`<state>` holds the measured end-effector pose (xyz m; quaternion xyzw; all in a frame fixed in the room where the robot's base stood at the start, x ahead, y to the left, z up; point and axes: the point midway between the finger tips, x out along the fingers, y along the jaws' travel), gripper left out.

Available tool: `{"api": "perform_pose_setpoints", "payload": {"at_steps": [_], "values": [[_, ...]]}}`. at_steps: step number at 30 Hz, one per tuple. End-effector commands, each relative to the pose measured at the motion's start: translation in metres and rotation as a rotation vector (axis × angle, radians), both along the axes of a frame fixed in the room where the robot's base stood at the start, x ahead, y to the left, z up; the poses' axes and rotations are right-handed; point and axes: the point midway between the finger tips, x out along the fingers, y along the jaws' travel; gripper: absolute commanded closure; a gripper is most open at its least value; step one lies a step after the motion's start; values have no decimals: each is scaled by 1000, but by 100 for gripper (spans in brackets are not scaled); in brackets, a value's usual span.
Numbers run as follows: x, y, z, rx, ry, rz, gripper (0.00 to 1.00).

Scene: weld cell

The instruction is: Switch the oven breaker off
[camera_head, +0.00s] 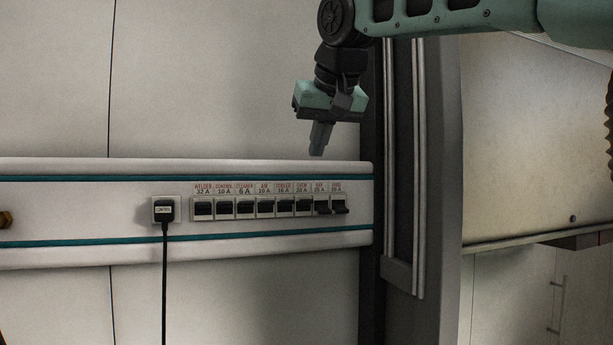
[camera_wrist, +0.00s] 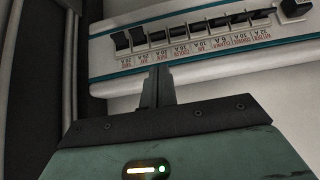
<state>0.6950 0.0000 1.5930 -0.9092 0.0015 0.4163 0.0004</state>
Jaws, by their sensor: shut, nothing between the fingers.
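The row of breakers sits on a white wall rail. The oven breaker (camera_head: 304,208) seems to be the sixth from the left, though its small label is blurred. Its black lever looks set like those to its left. In the wrist view the row is upside down, and the oven breaker (camera_wrist: 158,32) appears just beyond the fingertips. My gripper (camera_head: 317,153) is shut and empty, pointing down, above the rail's top edge and apart from the breakers. It also shows in the wrist view (camera_wrist: 157,73).
A black plug (camera_head: 164,210) with a hanging cable is in a socket left of the row. A dark upright post (camera_head: 372,120) stands just right of the rail. The wall above the rail is clear.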

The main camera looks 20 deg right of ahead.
Motion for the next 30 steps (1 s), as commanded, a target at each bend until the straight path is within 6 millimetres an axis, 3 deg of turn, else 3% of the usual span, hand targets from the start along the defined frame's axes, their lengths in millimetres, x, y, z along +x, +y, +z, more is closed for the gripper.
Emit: {"api": "perform_pose_setpoints", "payload": {"at_steps": [11,24,30], "values": [[5,1,-8,-2,4,2,100],[52,1,-61,-2,4,2,100],[63,1,-75,-1,2,4,100]]}}
